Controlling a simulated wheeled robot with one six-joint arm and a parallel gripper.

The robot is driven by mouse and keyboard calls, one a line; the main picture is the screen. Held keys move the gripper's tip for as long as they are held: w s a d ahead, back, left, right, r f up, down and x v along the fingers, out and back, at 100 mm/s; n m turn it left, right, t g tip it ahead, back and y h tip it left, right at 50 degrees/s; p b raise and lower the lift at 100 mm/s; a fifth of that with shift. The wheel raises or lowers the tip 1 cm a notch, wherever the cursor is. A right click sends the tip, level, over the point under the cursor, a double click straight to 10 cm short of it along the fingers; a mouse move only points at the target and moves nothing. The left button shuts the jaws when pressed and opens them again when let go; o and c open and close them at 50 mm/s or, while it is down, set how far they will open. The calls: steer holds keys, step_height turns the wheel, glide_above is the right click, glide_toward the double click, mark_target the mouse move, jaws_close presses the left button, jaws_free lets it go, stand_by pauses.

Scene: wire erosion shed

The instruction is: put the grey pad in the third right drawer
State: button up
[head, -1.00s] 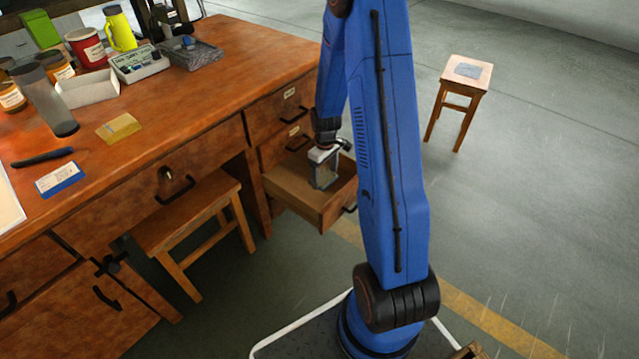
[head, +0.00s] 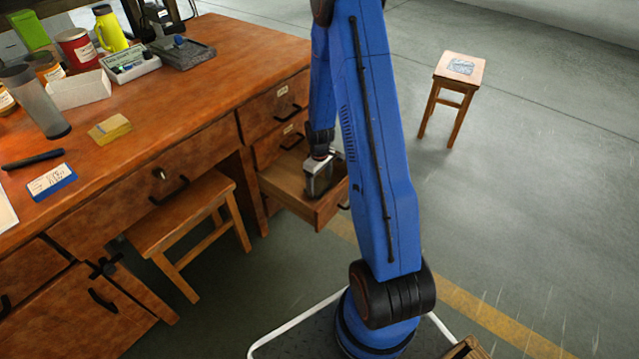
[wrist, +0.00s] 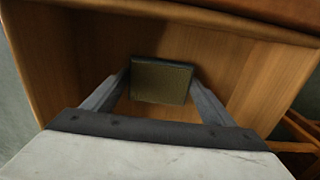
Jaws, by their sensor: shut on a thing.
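The third right drawer (head: 290,181) of the wooden desk is pulled open; its wooden inside fills much of the wrist view (wrist: 230,65). My gripper (head: 318,188) reaches down into the drawer. In the wrist view my gripper (wrist: 160,85) is shut on the grey pad (wrist: 160,82), a dark grey-brown rectangle held between both fingertips. The pad is inside the drawer's walls, over its floor. I cannot tell whether it touches the floor. In the head view the gripper mostly hides the pad.
Two shut drawers (head: 272,108) sit above the open one. A wooden stool (head: 190,205) stands under the desk (head: 200,100). Another stool (head: 461,72) with a grey patterned piece on top stands at the right.

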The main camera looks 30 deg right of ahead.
steer(key=o, duration=1.3)
step_height(320, 180, up, 12)
step_height(320, 180, up, 12)
steer(key=t, duration=0.1)
glide_above(320, 186)
steer(key=s+a, duration=0.4)
steer(key=a, duration=0.1)
steer(key=s+a+r+m+t, duration=0.1)
steer(key=s+a+r, duration=0.15)
steer(key=r, duration=0.25)
steer(key=s+a+r+m, duration=0.1)
steer(key=s+a+r, duration=0.1)
steer(key=s+r, duration=0.25)
steer(key=s+a+r+t, duration=0.1)
steer(key=s+a+r, duration=0.1)
steer(key=s, duration=0.4)
steer(key=s+a+r+m+t, duration=0.1)
steer(key=s+a+r, duration=0.1)
steer(key=s+r, duration=0.2)
steer(key=s+a+r+m, duration=0.1)
steer(key=s+a+r, duration=0.1)
steer(key=s, duration=0.7)
steer(key=shift+a+r+t, duration=0.2)
steer(key=shift+r+t, duration=0.2)
steer(key=shift+r, duration=0.3)
